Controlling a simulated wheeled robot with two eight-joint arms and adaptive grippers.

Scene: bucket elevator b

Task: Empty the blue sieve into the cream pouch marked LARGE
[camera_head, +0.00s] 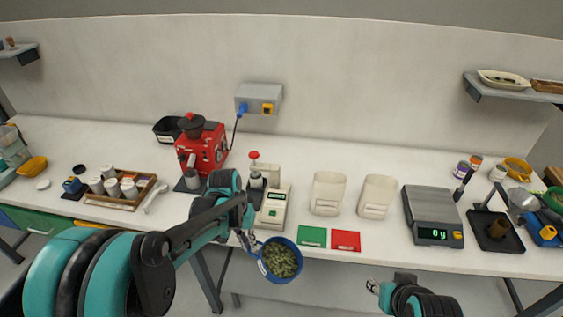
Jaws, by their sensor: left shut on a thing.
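My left gripper (247,242) is shut on the rim of the blue sieve (261,266), at the sieve's left side. The sieve is held off the front edge of the bench and holds green, leaf-like bits (281,260). Two cream pouches stand on the bench, a left one (328,193) and a right one (377,197). Each has a small label low on its front, too small to read, so I cannot tell which says LARGE. My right gripper (374,287) is at the bottom, in front of the bench, apart from everything; its fingers are too small to judge.
A green card (312,236) and a red card (346,241) lie before the pouches. A scale (433,217) reading 0 g stands to their right. A pale device (273,207) and a red machine (203,150) stand left. The bench behind the pouches is clear.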

